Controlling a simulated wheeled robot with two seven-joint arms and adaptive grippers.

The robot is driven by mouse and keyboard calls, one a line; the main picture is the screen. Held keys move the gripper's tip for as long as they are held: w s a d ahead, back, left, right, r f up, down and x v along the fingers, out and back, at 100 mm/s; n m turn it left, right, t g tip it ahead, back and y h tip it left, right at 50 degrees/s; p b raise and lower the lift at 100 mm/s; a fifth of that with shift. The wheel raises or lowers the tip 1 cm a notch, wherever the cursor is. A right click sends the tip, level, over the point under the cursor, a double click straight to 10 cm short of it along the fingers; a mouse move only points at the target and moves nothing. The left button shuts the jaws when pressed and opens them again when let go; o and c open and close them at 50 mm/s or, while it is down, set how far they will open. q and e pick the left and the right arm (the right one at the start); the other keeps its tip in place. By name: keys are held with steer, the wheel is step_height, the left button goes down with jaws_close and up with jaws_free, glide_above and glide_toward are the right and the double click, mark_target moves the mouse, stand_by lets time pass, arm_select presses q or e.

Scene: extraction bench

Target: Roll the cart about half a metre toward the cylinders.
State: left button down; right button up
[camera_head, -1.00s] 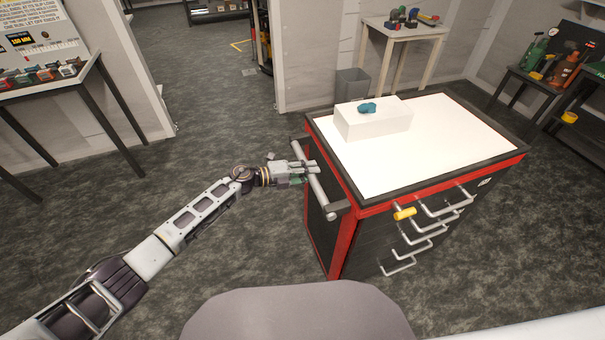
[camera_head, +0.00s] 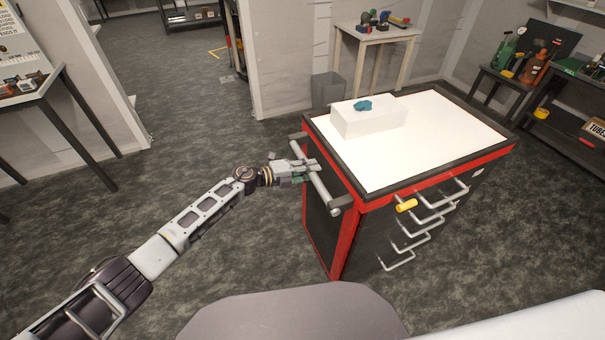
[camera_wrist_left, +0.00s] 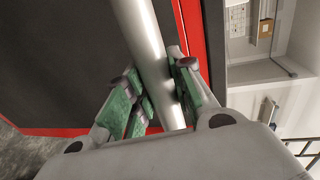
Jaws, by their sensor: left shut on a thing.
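The cart (camera_head: 341,238) is a red and black drawer cabinet with a white top, standing upright on the dark floor right of centre. Its grey push handle (camera_head: 322,186) runs along its left side. My left gripper (camera_head: 311,170) is shut on the handle bar. In the left wrist view the green-padded fingers (camera_wrist_left: 160,98) sit on both sides of the bar (camera_wrist_left: 146,45). The cylinders, one green (camera_head: 505,51) and one orange (camera_head: 534,68), stand on a dark bench at the upper right. My right gripper is not in view.
A grey bin (camera_head: 327,89) and a small table (camera_head: 372,35) stand behind the cart. Open floor (camera_head: 505,215) lies right of the cart, before the bench (camera_head: 500,78).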

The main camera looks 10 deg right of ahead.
mark_target(327, 164)
arm_select(q)
steer(key=x, duration=0.2)
steer(key=b+x, duration=0.1)
steer(key=x, duration=0.1)
steer(key=r+x, duration=0.1)
steer(key=x, duration=0.1)
steer(key=shift+b, duration=0.35)
steer(key=shift+w+d+f, duration=0.1)
steer(key=shift+w+d, duration=0.05)
steer(key=shift+d, duration=0.3)
steer(key=shift+a, duration=0.1)
steer(key=c, duration=1.3)
jaws_free()
steer(key=shift+a, duration=0.15)
steer(key=shift+c, duration=0.2)
steer(key=shift+o, duration=0.7)
steer(key=shift+v, duration=0.95)
steer(key=v, duration=1)
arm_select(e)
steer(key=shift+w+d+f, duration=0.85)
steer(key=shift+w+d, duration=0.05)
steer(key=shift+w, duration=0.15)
